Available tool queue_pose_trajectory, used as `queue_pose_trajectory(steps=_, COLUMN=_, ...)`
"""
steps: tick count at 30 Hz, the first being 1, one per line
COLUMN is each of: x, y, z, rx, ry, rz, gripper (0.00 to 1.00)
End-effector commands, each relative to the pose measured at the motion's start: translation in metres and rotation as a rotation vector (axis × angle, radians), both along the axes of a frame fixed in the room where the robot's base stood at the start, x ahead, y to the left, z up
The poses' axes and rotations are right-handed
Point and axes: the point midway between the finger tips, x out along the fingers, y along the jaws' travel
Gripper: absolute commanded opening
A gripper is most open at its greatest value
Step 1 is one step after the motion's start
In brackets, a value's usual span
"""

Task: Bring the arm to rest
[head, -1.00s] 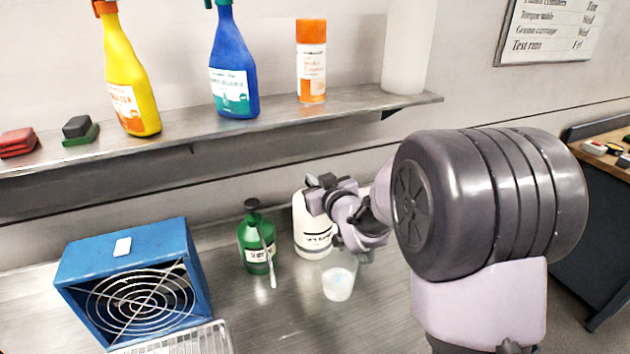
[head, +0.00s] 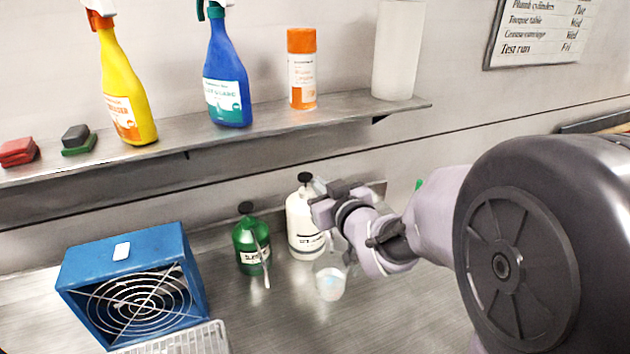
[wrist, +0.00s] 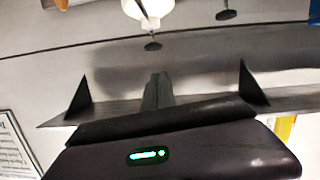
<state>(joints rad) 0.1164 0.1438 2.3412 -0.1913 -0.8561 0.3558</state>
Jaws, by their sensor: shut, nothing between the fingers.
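My gripper (head: 322,207) is in the head view, in front of and to the right of the white bottle (head: 303,228), below the wall shelf (head: 270,120). In the wrist view its fingers (wrist: 157,90) are together with nothing between them. My arm reaches in from the right, its large dark joint filling the lower right of the head view. A clear cup (head: 330,282) stands on the metal counter (head: 270,318) below my gripper. Whether my wrist touches the white bottle cannot be told.
A green bottle (head: 250,246) and a blue fan box (head: 128,285) stand to the left. The shelf holds a yellow spray bottle (head: 127,95), a blue spray bottle (head: 226,80), an orange can (head: 302,75) and a white cylinder (head: 398,50).

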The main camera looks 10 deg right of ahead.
Motion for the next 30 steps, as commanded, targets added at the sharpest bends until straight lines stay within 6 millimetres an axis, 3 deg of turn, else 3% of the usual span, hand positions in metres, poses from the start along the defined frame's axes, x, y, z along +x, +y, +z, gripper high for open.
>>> queue_pose_trajectory(steps=11, x=0.0, y=-0.001, z=0.0, rx=0.001, ry=0.002, rz=-0.004, gripper=0.0)
queue_pose_trajectory(steps=14, x=-0.015, y=-0.011, z=0.005, rx=0.018, ry=0.058, rz=-0.07, gripper=0.0)
queue_pose_trajectory(steps=17, x=-0.065, y=-0.028, z=0.006, rx=0.087, ry=0.218, rz=-0.214, gripper=0.0)
queue_pose_trajectory(steps=19, x=-0.118, y=-0.03, z=-0.004, rx=0.168, ry=0.374, rz=-0.302, gripper=0.0)
queue_pose_trajectory(steps=24, x=-0.248, y=0.005, z=-0.034, rx=0.376, ry=0.721, rz=-0.369, gripper=0.0)
queue_pose_trajectory(steps=27, x=-0.292, y=0.026, z=-0.043, rx=0.447, ry=0.841, rz=-0.356, gripper=0.0)
queue_pose_trajectory(steps=30, x=-0.311, y=0.035, z=-0.047, rx=0.479, ry=0.896, rz=-0.347, gripper=0.0)
